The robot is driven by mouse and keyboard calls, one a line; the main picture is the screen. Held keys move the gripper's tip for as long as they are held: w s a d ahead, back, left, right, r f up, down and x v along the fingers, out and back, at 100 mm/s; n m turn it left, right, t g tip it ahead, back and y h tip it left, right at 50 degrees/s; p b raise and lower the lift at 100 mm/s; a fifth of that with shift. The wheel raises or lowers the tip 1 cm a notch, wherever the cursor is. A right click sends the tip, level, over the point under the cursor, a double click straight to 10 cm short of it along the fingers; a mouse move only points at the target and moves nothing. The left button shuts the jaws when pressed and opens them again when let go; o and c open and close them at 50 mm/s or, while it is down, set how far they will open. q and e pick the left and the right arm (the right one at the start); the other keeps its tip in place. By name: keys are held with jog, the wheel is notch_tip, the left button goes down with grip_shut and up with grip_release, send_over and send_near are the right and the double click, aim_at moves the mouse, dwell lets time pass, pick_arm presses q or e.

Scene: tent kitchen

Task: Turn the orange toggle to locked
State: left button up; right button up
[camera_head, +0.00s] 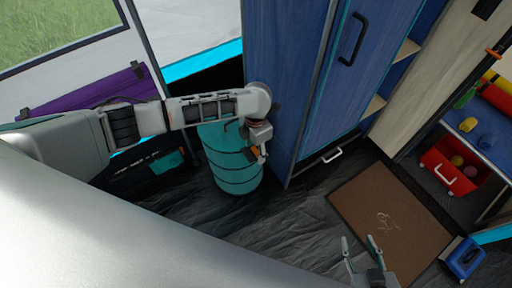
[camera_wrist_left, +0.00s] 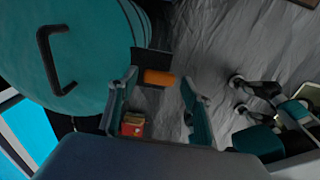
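The orange toggle (camera_wrist_left: 158,78) sits against a dark plate (camera_wrist_left: 150,62) at the edge of the teal barrel (camera_wrist_left: 85,25) in the left wrist view. My left gripper (camera_wrist_left: 159,82) is open, with one finger on each side of the toggle in the picture; I cannot tell whether either finger touches it. In the head view my left gripper (camera_head: 257,147) hangs at the right upper side of the barrel (camera_head: 233,175), with a bit of orange showing at its fingers. The toggle's exact angle is hard to tell. My right gripper (camera_head: 362,248) is open and empty, low in the head view.
A tall blue cabinet (camera_head: 283,85) stands right behind the barrel. A brown mat (camera_head: 390,220) lies on the dark floor. A red drawer (camera_head: 447,170), a blue shelf and a blue box (camera_head: 465,257) are at the right. A purple roll (camera_head: 88,92) lies at the left.

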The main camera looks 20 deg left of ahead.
aim_at(256, 151)
pick_arm(q)
jog(key=shift+w+r, duration=0.15)
jog(key=shift+r, duration=0.05)
pick_arm(e)
jog(key=shift+s+d+f, duration=0.1)
pick_arm(q)
notch_tip(256, 151, up, 12)
dwell(0.5)
jog(key=shift+f, duration=0.15)
